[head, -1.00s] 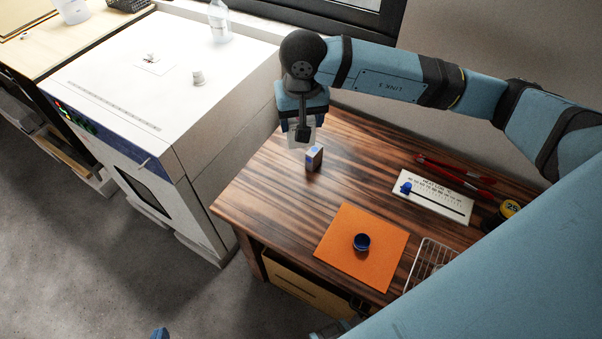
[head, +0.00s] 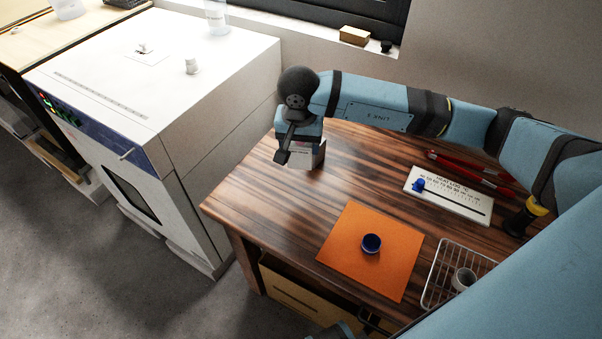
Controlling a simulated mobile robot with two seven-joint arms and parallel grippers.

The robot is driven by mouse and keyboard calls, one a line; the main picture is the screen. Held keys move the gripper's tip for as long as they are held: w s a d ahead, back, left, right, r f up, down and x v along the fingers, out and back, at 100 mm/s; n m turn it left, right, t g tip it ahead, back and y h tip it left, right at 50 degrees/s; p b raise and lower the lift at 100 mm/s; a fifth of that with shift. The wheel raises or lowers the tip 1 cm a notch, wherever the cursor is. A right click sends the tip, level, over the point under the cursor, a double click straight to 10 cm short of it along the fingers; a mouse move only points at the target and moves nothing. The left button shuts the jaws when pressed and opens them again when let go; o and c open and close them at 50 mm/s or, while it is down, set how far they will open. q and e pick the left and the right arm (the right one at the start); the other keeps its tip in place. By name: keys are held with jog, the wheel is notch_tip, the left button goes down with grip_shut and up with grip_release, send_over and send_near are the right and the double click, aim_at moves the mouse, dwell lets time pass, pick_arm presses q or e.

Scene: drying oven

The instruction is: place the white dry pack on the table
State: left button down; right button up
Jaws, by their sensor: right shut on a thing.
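The white dry pack (head: 300,155) shows as a pale flat piece under my right gripper (head: 294,148), at the back left of the dark striped wooden table (head: 265,205). The gripper is shut on it and points down. The fingers and wrist cover much of the pack. I cannot tell whether its lower edge touches the table. A small box stood at this spot earlier; now it is mostly or wholly hidden behind the gripper and pack. My left gripper is not clearly in view.
A white slider board (head: 455,200), red tongs (head: 465,170) and a wire basket (head: 437,275) lie to the right. The white oven (head: 215,100) stands left. The table's front left is clear.

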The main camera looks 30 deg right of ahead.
aim_at(300, 163)
notch_tip(300, 163, down, 7)
jog(key=shift+r, duration=0.1)
notch_tip(300, 163, down, 4)
jog(key=shift+f, duration=0.35)
jog(key=shift+f, duration=0.1)
jog(key=o, duration=1)
jog(key=shift+c, duration=0.2)
